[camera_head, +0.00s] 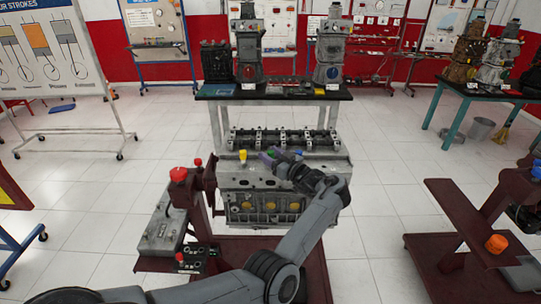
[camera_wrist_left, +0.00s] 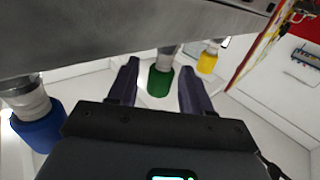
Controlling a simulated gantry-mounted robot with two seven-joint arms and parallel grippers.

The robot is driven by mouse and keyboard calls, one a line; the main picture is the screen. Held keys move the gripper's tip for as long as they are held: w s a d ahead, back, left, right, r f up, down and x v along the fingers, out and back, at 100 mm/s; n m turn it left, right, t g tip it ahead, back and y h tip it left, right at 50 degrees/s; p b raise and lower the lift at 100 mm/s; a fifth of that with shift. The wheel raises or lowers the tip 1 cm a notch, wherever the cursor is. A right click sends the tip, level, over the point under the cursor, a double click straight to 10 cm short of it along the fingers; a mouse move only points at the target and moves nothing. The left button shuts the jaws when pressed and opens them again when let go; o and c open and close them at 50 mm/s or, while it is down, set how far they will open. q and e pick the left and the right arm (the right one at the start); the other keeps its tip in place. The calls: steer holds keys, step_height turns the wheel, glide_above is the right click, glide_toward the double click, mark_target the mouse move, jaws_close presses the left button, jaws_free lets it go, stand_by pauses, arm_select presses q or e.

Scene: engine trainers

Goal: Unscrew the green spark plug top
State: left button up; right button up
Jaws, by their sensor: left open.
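The green spark plug top (camera_wrist_left: 160,82) shows in the left wrist view as a green cap on a pale stem at the engine's underside as pictured. My left gripper (camera_wrist_left: 158,76) is open, with its two dark purple fingers on either side of the green top. A gap shows on both sides, and I see no firm contact. My right gripper is not in view.
A blue top (camera_wrist_left: 38,130) and a yellow top (camera_wrist_left: 207,62) flank the green one. The yellow top also shows in the head view (camera_head: 243,156). A red knob (camera_head: 179,174) stands left of the engine. A bench (camera_head: 290,93) with engine models is behind.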

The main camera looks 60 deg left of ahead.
arm_select(q)
steer(key=w+d+b, duration=0.1)
steer(key=d, duration=0.9)
steer(key=shift+w, duration=0.4)
steer(key=shift+d, duration=0.1)
